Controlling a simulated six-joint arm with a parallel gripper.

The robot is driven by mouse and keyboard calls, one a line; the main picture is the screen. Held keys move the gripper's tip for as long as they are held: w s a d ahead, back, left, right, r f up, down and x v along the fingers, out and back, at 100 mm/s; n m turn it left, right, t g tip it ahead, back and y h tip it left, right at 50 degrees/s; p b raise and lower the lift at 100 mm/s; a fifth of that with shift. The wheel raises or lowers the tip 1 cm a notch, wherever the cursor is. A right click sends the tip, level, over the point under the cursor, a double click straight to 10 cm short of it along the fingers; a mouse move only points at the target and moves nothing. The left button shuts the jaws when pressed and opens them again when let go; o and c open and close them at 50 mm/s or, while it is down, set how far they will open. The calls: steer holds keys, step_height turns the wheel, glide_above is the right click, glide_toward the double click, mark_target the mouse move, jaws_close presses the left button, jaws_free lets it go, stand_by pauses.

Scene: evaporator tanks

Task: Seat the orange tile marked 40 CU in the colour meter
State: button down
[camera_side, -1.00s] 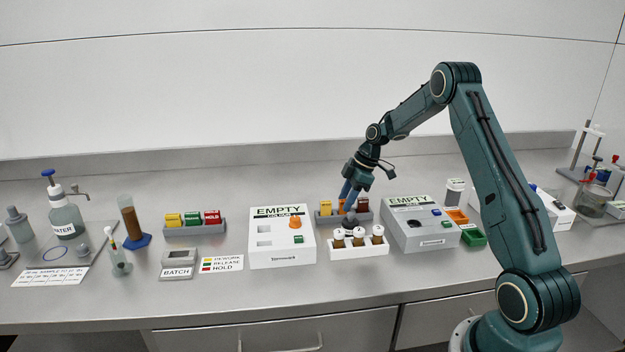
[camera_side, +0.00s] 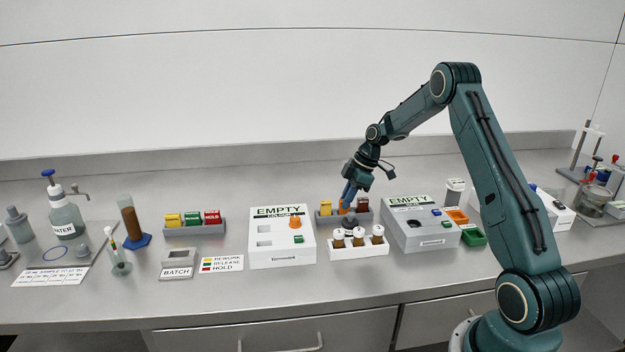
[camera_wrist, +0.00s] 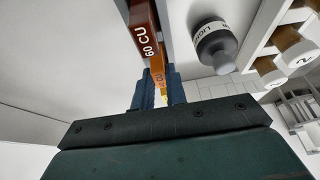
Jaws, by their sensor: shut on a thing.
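My gripper (camera_side: 346,198) is shut on the orange tile (camera_wrist: 158,72) at the grey tile rack (camera_side: 325,220). In the wrist view my gripper (camera_wrist: 157,92) has a finger on each side of the tile; its mark is only partly readable, ending in CU. I cannot tell whether the tile is clear of the rack. A brown tile marked 60 CU (camera_wrist: 144,36) stands beside it, and a yellow-orange tile (camera_side: 325,207) stands at the rack's left end. The colour meter (camera_side: 264,254) is the white box left of the rack, with a sign reading EMPTY.
A white holder with several brown vials (camera_side: 360,250) stands in front of the rack, with a dark grey bottle (camera_wrist: 216,46) between. A second grey instrument (camera_side: 425,232) stands to the right. A rack of coloured blocks (camera_side: 195,230) stands left of the meter.

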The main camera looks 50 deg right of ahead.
steer(key=shift+r, duration=0.2)
step_height(320, 180, up, 20)
steer(key=shift+f, duration=0.2)
stand_by(0.5)
stand_by(0.6)
glide_above(281, 233)
steer(key=a, duration=0.5)
step_height(281, 233, down, 13)
steer(key=shift+f, duration=0.2)
stand_by(0.6)
steer(key=shift+f, duration=2.1)
